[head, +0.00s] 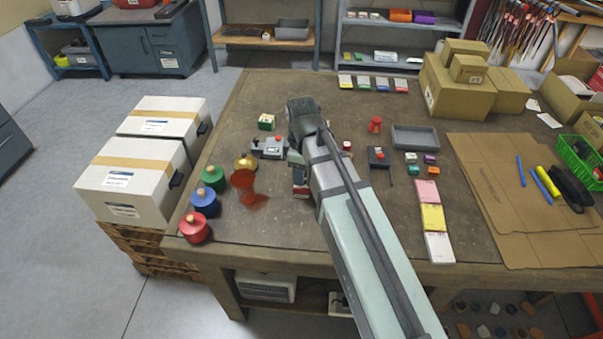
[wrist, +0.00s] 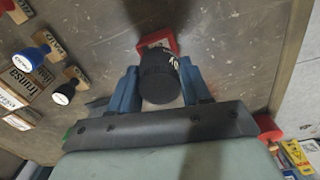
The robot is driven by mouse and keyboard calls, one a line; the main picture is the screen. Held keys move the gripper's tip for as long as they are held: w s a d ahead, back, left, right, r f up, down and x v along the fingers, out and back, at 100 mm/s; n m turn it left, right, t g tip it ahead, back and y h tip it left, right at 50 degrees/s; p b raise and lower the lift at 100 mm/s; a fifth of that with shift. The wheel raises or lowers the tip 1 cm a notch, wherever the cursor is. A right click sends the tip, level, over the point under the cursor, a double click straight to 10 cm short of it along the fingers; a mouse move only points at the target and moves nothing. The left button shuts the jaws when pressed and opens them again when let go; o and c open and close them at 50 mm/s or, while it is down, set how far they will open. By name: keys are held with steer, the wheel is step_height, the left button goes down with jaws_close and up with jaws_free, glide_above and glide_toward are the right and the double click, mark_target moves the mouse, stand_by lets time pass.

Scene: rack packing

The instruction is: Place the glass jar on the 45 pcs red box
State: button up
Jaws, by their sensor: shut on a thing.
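In the wrist view, my gripper (wrist: 160,92) has its blue fingers closed on both sides of a jar (wrist: 160,74) with a black lid and pale lettering. The jar's pale body shows only a little below the lid. Just beyond it, a red box (wrist: 158,38) rests on the brown table, partly covered by the jar; its print cannot be read. Whether the jar touches the box cannot be told.
Cardboard boxes (head: 458,85) and a grey tray (head: 415,138) stand to the right.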

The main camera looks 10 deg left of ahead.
steer(key=shift+f, duration=0.6)
steer(key=shift+f, duration=0.1)
steer(key=o, duration=1.1)
step_height(320, 180, up, 11)
steer(key=shift+r, duration=0.6)
steer(key=shift+o, duration=0.4)
